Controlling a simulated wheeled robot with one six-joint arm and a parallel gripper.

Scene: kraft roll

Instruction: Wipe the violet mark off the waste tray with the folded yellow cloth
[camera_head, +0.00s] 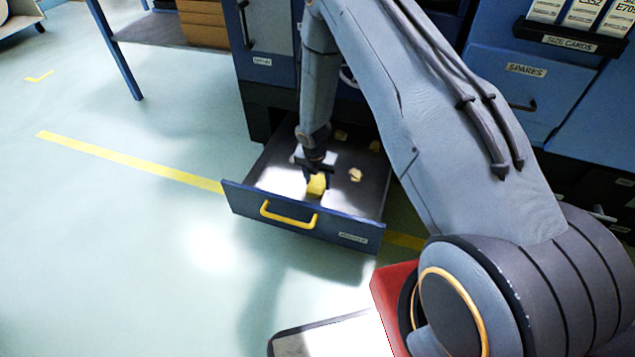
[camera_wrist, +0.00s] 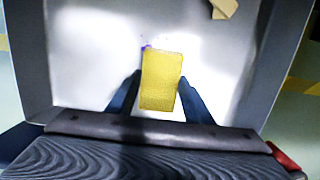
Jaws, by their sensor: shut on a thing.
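My gripper (camera_wrist: 155,98) is shut on the folded yellow cloth (camera_wrist: 162,78), with one dark finger on each side of it. In the head view my gripper (camera_head: 317,174) reaches down into the open waste tray (camera_head: 265,180), and the cloth (camera_head: 316,185) shows just below it. A small violet mark (camera_wrist: 146,47) shows on the tray floor at the cloth's upper left edge in the wrist view. The cloth may cover part of the mark. I cannot tell whether the cloth touches the floor of the tray.
Several tan paper scraps lie in the tray, one (camera_head: 355,175) right of the cloth and another (camera_wrist: 223,8) at the top of the wrist view. The tray's front has a yellow handle (camera_head: 288,215). Blue cabinets (camera_head: 520,85) stand behind. Open floor (camera_head: 120,230) lies to the left.

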